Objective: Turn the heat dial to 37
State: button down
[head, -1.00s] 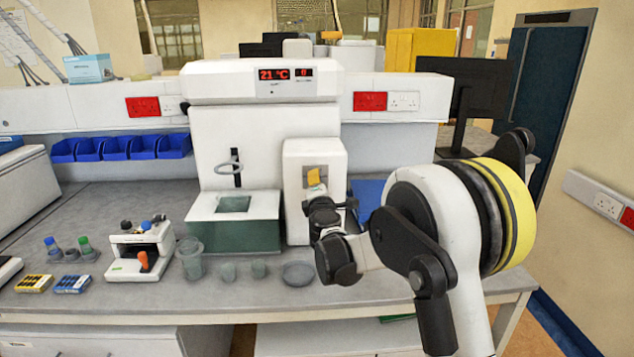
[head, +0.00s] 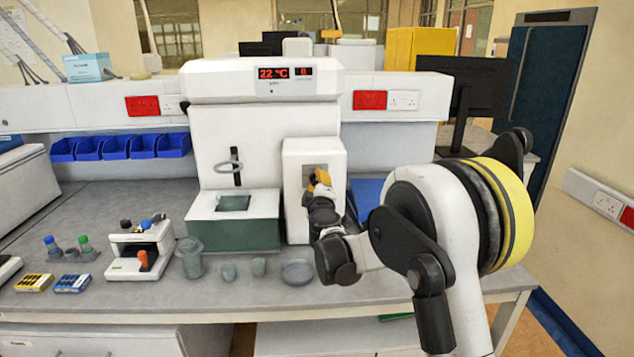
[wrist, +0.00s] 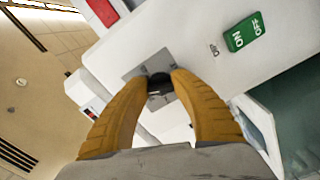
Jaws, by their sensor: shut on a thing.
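The heat dial (wrist: 160,84) is a small dark knob on a grey plate on the white box at the right of the tester. My gripper (wrist: 160,80) has its yellow fingers shut on the dial, one on each side. In the head view my gripper (head: 318,178) is at the front of the box, and its fingers hide most of the dial. The red display (head: 273,73) at the top of the machine reads 22 °C. A second small display (head: 303,72) beside it reads 0.
A green ON/OFF switch (wrist: 244,32) is on the box near my fingers. A clear beaker (head: 190,258), small cups and a shallow dish (head: 298,272) stand on the bench in front. A blue item (head: 366,198) lies right of the box.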

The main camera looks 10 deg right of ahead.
dwell(0.3)
jog(key=c, duration=1.1)
grip_release()
jog(key=shift+o, duration=0.2)
jog(key=shift+s, duration=0.1)
jog(key=s+a, duration=0.1)
jog(key=s, duration=1)
jog(key=shift+s+a, duration=0.15)
jog(key=shift+s, duration=0.2)
jog(key=shift+m, duration=0.3)
